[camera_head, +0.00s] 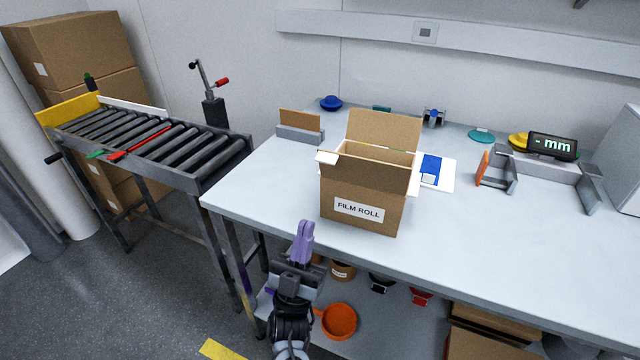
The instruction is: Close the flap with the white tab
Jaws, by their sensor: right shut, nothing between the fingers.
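An open cardboard box (345,192) labelled FILM ROLL stands upright near the table's front edge. Its back flap (385,130) stands up. A small white piece, which looks like the white tab (326,157), shows at the top left edge on a short flap turned outward. The right flap (414,174) is seen nearly edge-on and also stands open. The inside of the box is mostly hidden. My right gripper (302,230) has purple fingers, shut and empty, in front of and to the left of the box, apart from it. My left gripper is out of view.
A roller conveyor (170,145) stands at the left. An orange bowl (339,321) sits below the table.

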